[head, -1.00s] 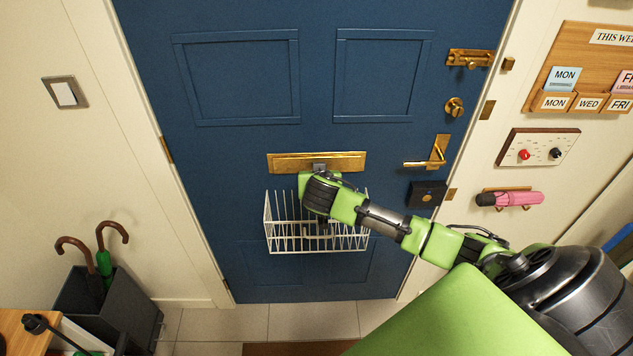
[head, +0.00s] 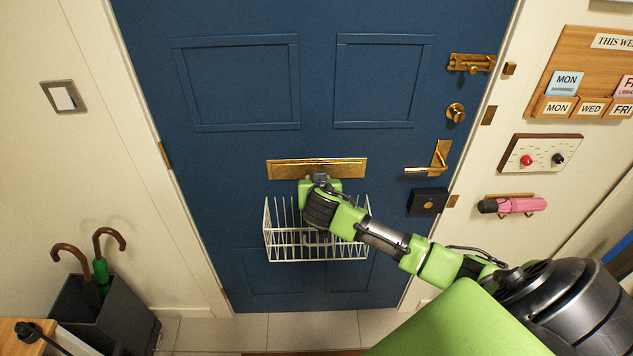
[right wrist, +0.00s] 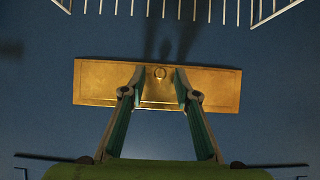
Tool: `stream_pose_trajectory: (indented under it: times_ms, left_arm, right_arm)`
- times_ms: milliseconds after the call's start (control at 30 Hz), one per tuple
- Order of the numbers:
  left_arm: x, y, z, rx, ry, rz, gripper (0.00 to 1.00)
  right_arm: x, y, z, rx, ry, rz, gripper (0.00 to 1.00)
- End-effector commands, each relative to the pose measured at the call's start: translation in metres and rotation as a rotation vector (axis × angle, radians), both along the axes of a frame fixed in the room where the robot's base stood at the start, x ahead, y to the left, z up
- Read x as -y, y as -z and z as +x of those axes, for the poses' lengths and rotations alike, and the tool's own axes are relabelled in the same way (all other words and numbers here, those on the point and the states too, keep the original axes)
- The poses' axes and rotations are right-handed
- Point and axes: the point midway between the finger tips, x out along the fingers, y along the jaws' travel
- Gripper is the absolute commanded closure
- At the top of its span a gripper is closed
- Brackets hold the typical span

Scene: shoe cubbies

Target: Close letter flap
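The brass letter flap (head: 290,169) is a wide plate across the middle of the blue door. It looks roughly flat against the door, but I cannot tell whether it is fully flush. In the right wrist view the flap (right wrist: 105,85) fills the middle, with a small ring on it. My right gripper (right wrist: 159,82) has its two fingers apart on either side of the ring, with nothing between them. I cannot tell whether the fingertips touch the plate. In the head view my right wrist hides the fingers, just below the flap. My left gripper is out of view.
A white wire basket (head: 285,241) hangs on the door below the flap, partly behind my right arm. A brass handle (head: 437,160), knob and bolt are on the door's right. An umbrella stand (head: 120,317) stands at the lower left. A pink umbrella (head: 518,206) hangs on the right wall.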

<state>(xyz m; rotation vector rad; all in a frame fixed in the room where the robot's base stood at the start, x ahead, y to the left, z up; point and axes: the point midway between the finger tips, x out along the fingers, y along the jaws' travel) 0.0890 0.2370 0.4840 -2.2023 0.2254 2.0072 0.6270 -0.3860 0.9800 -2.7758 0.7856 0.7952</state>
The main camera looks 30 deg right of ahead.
Motion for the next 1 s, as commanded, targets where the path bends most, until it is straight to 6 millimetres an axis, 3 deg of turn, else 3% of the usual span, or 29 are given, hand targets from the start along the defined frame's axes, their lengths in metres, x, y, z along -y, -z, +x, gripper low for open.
stream_pose_trajectory:
  times_ms: [267, 700, 1000]
  left_arm:
    - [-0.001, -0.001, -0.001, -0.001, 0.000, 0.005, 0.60]
    - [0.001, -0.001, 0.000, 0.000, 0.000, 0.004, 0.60]
    - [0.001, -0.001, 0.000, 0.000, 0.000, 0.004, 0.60]
  right_arm:
    - [-0.009, -0.008, -0.012, -0.001, -0.004, 0.002, 0.71]
    - [-0.047, -0.054, -0.073, 0.001, -0.001, 0.003, 0.71]
    - [-0.054, -0.065, -0.087, 0.000, -0.001, -0.001, 0.71]
